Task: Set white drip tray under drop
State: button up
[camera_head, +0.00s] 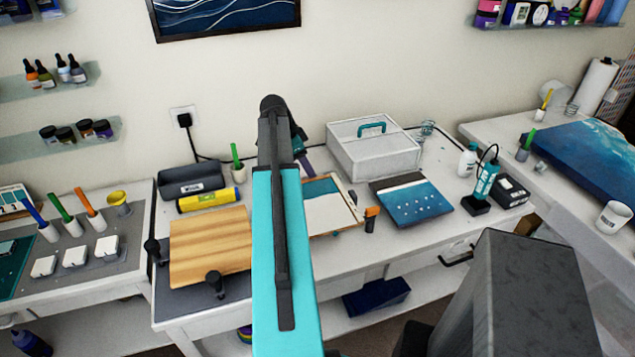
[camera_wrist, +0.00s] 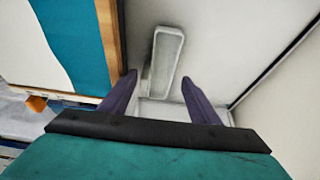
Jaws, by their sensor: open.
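A slim white tray-like piece (camera_wrist: 165,60), which I take for the white drip tray, lies on the pale surface in the wrist view. It is long and narrow with a raised rim, and its near end lies between my fingers. My gripper (camera_wrist: 158,80) is open, its two purple fingers spread apart, one on each side of that near end; I cannot tell how high they are above it. In the head view my arm hides the piece, and only part of my gripper shows near the back of the table. No falling drop can be made out.
A wood-edged teal and white panel (camera_head: 327,214) lies close beside my gripper. A lidded white box (camera_head: 372,157) with a teal handle stands to its right. A blue canvas (camera_head: 412,200), a wooden board (camera_head: 207,245) and a yellow roll (camera_head: 207,201) take up more of the table.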

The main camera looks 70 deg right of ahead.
jog(key=shift+p+x, duration=1.05)
jog(key=shift+x, duration=0.25)
jog(key=shift+p+x, duration=0.4)
jog(key=shift+x, duration=0.95)
jog(key=shift+s+a, duration=0.1)
jog(key=shift+a, duration=0.05)
jog(key=c, duration=0.9)
jog(key=shift+r, duration=0.15)
notch_tip(320, 180, up, 10)
jog(key=b, duration=0.3)
